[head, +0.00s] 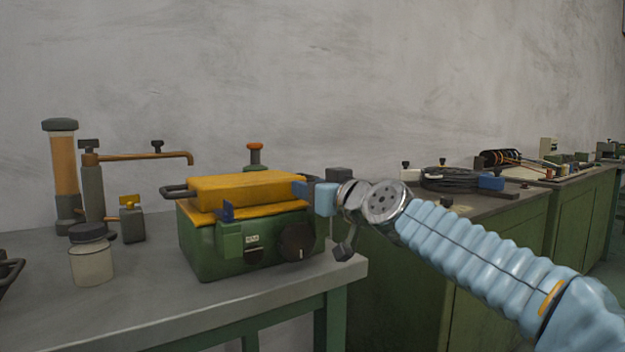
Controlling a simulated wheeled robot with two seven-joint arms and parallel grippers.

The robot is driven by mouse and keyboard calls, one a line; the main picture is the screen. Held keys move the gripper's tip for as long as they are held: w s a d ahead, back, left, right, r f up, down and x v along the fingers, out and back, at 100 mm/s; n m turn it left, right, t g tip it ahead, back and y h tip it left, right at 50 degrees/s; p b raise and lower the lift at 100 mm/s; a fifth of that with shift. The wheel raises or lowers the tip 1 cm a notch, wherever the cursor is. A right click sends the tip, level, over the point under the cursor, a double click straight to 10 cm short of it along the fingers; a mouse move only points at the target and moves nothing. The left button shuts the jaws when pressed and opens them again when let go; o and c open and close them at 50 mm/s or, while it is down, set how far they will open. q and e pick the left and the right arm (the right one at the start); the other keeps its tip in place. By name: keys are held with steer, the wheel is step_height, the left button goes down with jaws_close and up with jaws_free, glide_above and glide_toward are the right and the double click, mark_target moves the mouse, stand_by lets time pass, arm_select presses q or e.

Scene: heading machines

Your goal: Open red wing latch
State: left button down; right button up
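I cannot make out a red wing latch. A green machine box (215,255) with a yellow lid (245,188) sits on the grey bench. The lid lies on the box, with a dark handle (176,191) at its left. A blue latch-like piece (228,211) is on the box's front left. An orange-red knob (255,147) stands behind the lid. My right arm comes in from the right, and its light blue wrist end (326,199) is at the box's right upper corner. Its fingers are not clear, and contact cannot be told. My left gripper is out of view.
A glass jar (91,262), a small block with a yellow wing top (131,220) and a pump with an orange cylinder (65,170) stand left of the box. Another bench with a coiled black cable (455,180) is at the right. The bench front is clear.

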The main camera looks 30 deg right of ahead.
steer(key=o, duration=1)
steer(key=shift+c, duration=0.2)
steer(key=s+b, duration=0.2)
steer(key=s, duration=1.1)
steer(key=shift+s+d+b, duration=0.3)
steer(key=shift+s+d, duration=0.1)
steer(key=shift+d, duration=0.05)
